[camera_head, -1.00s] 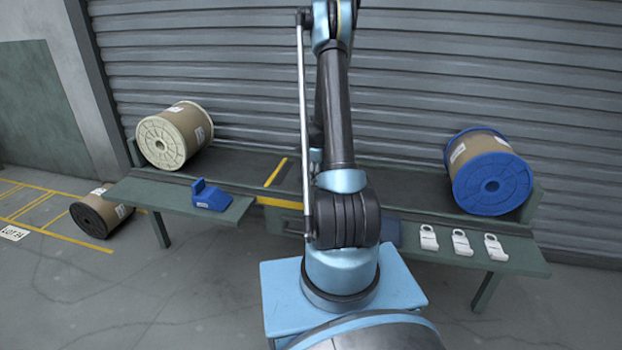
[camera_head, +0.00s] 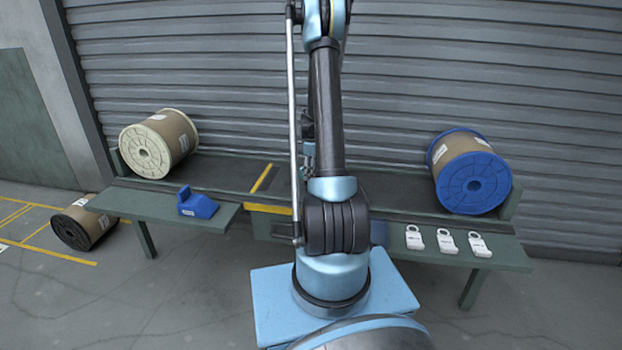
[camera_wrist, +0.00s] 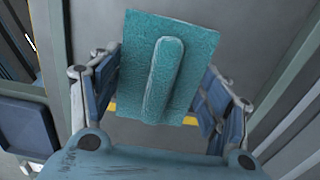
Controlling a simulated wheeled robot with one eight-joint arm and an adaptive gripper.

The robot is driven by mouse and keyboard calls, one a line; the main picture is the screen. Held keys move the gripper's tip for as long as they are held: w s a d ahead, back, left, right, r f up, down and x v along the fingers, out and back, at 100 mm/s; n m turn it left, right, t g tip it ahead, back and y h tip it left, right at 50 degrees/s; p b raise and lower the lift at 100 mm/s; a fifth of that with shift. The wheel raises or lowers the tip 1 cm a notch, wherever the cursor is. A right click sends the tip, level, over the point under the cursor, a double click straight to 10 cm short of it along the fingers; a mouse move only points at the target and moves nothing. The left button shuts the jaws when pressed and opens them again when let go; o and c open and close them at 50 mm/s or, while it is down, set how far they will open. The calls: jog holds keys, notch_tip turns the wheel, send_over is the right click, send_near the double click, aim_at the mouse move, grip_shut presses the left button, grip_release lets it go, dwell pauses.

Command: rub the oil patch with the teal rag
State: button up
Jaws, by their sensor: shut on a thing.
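My gripper (camera_wrist: 158,95) is shut on the teal rag (camera_wrist: 190,50), gripping the raised ridge along its middle. The rag is flat and roughly square below the ridge in the wrist view, between the two blue fingers. In the head view my arm hides most of the gripper; only a small part of it shows beside the arm, over the bench (camera_head: 225,172). I cannot make out the oil patch in either view. Whether the rag touches anything below it cannot be told.
A blue block (camera_head: 197,203) sits on the left front shelf, several white tags (camera_head: 446,241) on the right one. A dark spool (camera_head: 72,230) lies on the floor.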

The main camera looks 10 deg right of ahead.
jog(key=shift+a+r, duration=0.15)
jog(key=shift+r, duration=1)
